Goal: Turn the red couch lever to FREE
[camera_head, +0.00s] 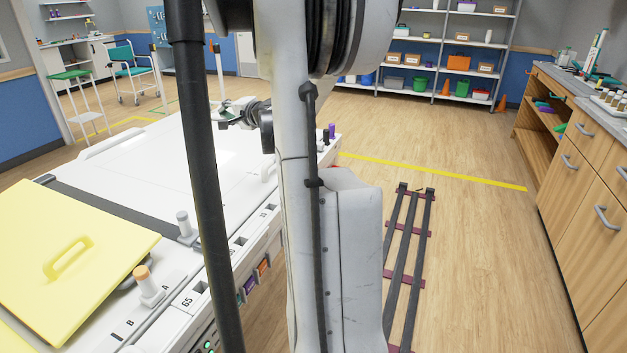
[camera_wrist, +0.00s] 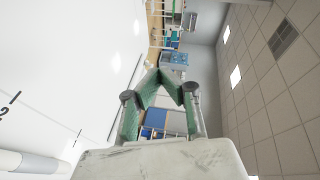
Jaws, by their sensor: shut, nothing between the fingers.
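My gripper (camera_head: 232,117) hangs above the far part of the white couch (camera_head: 150,150) in the head view, partly hidden behind my arm and a dark cable. In the wrist view my gripper (camera_wrist: 163,77) shows green-faced fingers drawn together, with nothing held between them. A small red patch (camera_head: 340,180) shows beside my arm near the couch's far right end. It may be part of the red lever, but my arm hides most of it and its setting cannot be read. No lever shows in the wrist view.
A yellow panel with a handle (camera_head: 70,255) lies on the couch's near left. An orange-topped knob (camera_head: 145,280) and a grey post (camera_head: 184,225) stand along its edge. A dark rail track (camera_head: 408,255) runs along the floor.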

